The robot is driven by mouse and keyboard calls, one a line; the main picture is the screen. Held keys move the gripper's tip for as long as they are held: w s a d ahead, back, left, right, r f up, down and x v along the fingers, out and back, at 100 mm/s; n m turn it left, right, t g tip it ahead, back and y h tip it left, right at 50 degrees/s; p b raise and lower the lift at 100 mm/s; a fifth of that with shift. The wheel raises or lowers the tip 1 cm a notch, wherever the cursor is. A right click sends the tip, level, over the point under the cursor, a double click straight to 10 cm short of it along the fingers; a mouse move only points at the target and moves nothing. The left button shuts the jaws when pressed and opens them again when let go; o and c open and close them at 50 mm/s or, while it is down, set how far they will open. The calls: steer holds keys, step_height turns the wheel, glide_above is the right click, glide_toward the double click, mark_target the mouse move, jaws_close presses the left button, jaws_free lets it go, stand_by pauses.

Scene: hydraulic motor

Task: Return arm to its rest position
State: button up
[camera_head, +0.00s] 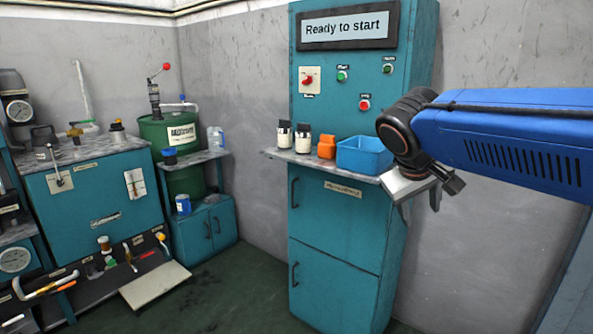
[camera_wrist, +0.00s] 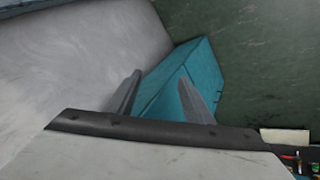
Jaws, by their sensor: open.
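My blue arm (camera_head: 510,135) reaches in from the right in the head view. My gripper (camera_head: 420,207) hangs at its end, pointing down, in front of the grey wall and to the right of the teal control cabinet. In the wrist view the two fingers of my gripper (camera_wrist: 160,95) are apart with nothing between them. Beyond them I see the teal cabinet (camera_wrist: 165,85) and the dark green floor (camera_wrist: 255,65).
The control cabinet (camera_head: 340,230) has a shelf (camera_head: 270,152) with a blue bin (camera_head: 364,155), an orange object (camera_head: 326,147) and two small bottles. Its display (camera_head: 345,28) reads "Ready to start". A teal hydraulic bench (camera_head: 95,200) and a green barrel (camera_head: 170,135) stand left. Floor between is clear.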

steer(key=s+d+f+m+y, duration=0.2)
steer(key=s+f+y, duration=0.2)
steer(key=s+f, duration=1.3)
steer(key=s, duration=0.2)
steer(key=shift+s+f+m, duration=0.3)
steer(key=shift+f, duration=0.05)
